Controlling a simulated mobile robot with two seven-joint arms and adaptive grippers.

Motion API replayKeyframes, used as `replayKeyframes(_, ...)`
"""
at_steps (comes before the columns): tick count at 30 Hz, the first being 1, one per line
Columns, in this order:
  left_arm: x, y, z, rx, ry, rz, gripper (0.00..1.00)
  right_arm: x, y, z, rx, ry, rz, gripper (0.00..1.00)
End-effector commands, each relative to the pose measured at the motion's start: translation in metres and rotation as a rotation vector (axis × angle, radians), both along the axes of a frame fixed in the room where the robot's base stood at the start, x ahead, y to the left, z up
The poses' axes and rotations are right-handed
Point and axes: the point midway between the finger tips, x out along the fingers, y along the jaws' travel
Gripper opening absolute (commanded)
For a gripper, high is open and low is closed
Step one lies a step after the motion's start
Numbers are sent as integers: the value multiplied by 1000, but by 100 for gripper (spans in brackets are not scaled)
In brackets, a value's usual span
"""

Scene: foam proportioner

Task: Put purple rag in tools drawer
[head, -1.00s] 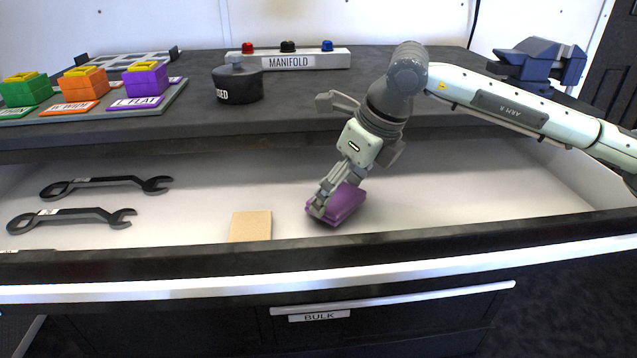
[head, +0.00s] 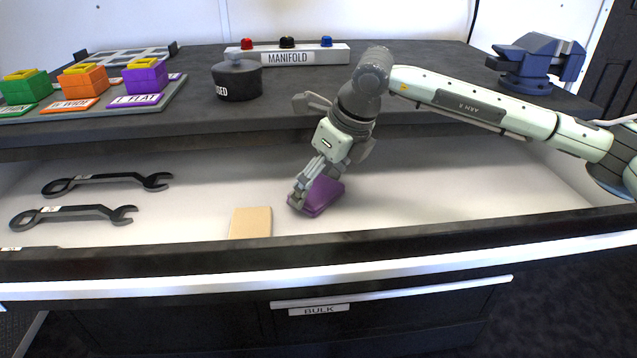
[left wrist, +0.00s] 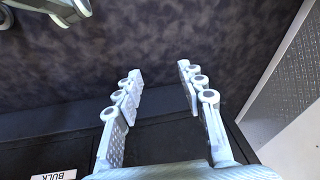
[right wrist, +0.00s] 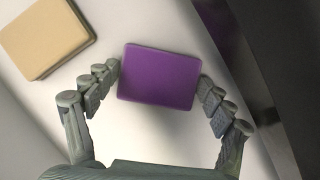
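The purple rag (head: 322,195) is a flat, block-like piece inside the open drawer (head: 420,190), right of the tan block. My right gripper (head: 300,200) reaches down into the drawer at the rag. In the right wrist view the rag (right wrist: 158,76) sits between the two fingers (right wrist: 160,78), which touch its left and right edges. I cannot tell whether the rag rests on the drawer floor or is slightly above it. My left gripper (left wrist: 160,85) is open and empty, over dark floor outside the drawer. It is not in the head view.
A tan block (head: 250,223) lies near the front wall (head: 420,234). The drawer's right part is clear. A black lidded pot (head: 237,82), manifold block (head: 300,57) and blue vise (head: 535,65) stand on the counter above.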

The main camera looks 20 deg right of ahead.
Motion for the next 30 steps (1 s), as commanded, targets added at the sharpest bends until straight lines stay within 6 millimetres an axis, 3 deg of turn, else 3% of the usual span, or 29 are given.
replayKeyframes(13, -1, 0, 2, -1, 0, 0, 40, 0, 0, 3, 0, 0, 0, 90)
replayKeyframes(15, -1, 2, -7, -2, 5, 1, 40, -1, -1, 8, 0, -2, 0, 90)
replayKeyframes(30, 2, 0, 5, 2, -3, -1, 40, -34, -19, 99, 0, -4, -1, 90)
